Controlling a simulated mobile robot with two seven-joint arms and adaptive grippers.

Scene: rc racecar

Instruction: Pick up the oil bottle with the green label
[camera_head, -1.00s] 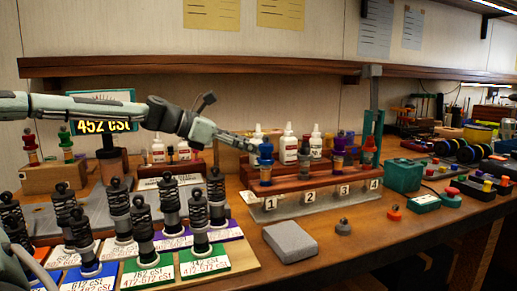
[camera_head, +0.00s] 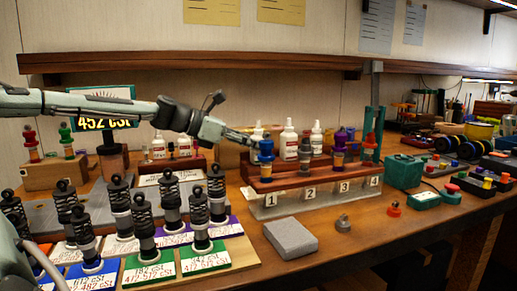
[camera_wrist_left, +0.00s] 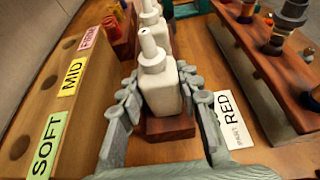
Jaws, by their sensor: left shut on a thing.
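My left gripper (camera_wrist_left: 160,85) is shut on a white squeeze bottle (camera_wrist_left: 160,95) with a narrow nozzle, one finger on each side of it. The bottle stands upright at the near end of a reddish wooden holder (camera_wrist_left: 170,127). The side facing the wrist camera is plain, so I cannot tell its label colour. In the head view my left gripper (camera_head: 245,142) reaches in from the left behind the blue-topped part, and the held bottle (camera_head: 258,131) is mostly hidden. Two more white bottles, (camera_head: 289,141) and (camera_head: 317,138), stand to its right with reddish labels. My right gripper is not in view.
A numbered rack (camera_head: 292,205) with colour-topped parts stands in front of the bottles. A wooden block (camera_wrist_left: 60,110) with SOFT, MID and FIRM tags lies left in the wrist view. Black shock absorbers (camera_head: 143,225) crowd the front left. A shelf (camera_head: 190,62) runs above. A grey block (camera_head: 290,238) lies in front.

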